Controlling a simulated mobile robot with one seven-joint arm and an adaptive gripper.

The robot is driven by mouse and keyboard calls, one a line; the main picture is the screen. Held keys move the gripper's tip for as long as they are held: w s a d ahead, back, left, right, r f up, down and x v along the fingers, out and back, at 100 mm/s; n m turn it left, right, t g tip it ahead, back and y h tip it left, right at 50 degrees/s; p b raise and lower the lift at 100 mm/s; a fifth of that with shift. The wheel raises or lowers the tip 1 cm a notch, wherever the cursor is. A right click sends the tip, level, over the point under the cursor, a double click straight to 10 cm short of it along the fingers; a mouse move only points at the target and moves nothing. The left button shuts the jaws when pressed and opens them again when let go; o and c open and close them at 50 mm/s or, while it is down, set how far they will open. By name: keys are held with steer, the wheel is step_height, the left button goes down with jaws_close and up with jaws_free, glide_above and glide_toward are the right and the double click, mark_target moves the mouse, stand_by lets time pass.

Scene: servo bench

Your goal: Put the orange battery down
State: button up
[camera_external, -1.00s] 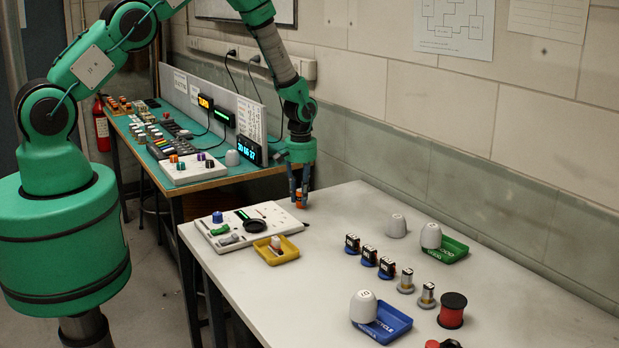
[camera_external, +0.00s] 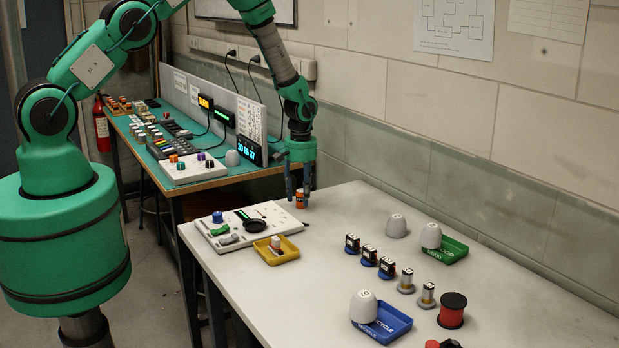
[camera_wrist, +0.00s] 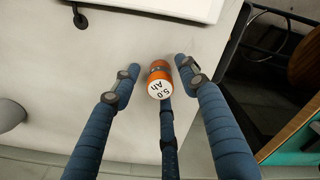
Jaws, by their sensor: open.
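The orange battery (camera_external: 300,198) stands upright on the white table (camera_external: 340,225), near its back left edge. In the wrist view the battery (camera_wrist: 160,80) shows its white end marked "5.0 Ah". My gripper (camera_external: 299,190) is just above and around it. In the wrist view my gripper's blue fingers (camera_wrist: 158,85) are spread, with gaps of table visible between the battery and the side fingers. The third finger's tip lies close to the battery; I cannot tell whether it touches.
A white test board (camera_external: 240,238) with a dark round dish lies left of the battery, and a yellow tray (camera_external: 270,256) is in front. Bare table lies between.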

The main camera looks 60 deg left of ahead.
step_height(320, 180, up, 12)
steer(key=shift+b, duration=0.35)
stand_by(0.4)
stand_by(0.6)
step_height(320, 180, up, 16)
steer(key=m+t, duration=0.1)
steer(key=m, duration=0.1)
glide_above(301, 191)
steer(key=s+d, duration=0.2)
steer(key=s, duration=0.3)
steer(key=s+d+r+m+t, duration=0.1)
steer(key=s+r+m+t, duration=0.15)
steer(key=s+r, duration=0.95)
steer(key=s+d+r+m+t, duration=0.1)
steer(key=s+r+m, duration=0.2)
steer(key=s, duration=0.9)
steer(key=s+d+r+m+t, duration=0.1)
steer(key=s+r+m, duration=0.2)
steer(key=s+r, duration=0.6)
steer(key=s, duration=0.3)
steer(key=shift+d+r, duration=0.2)
steer(key=shift+d, duration=0.2)
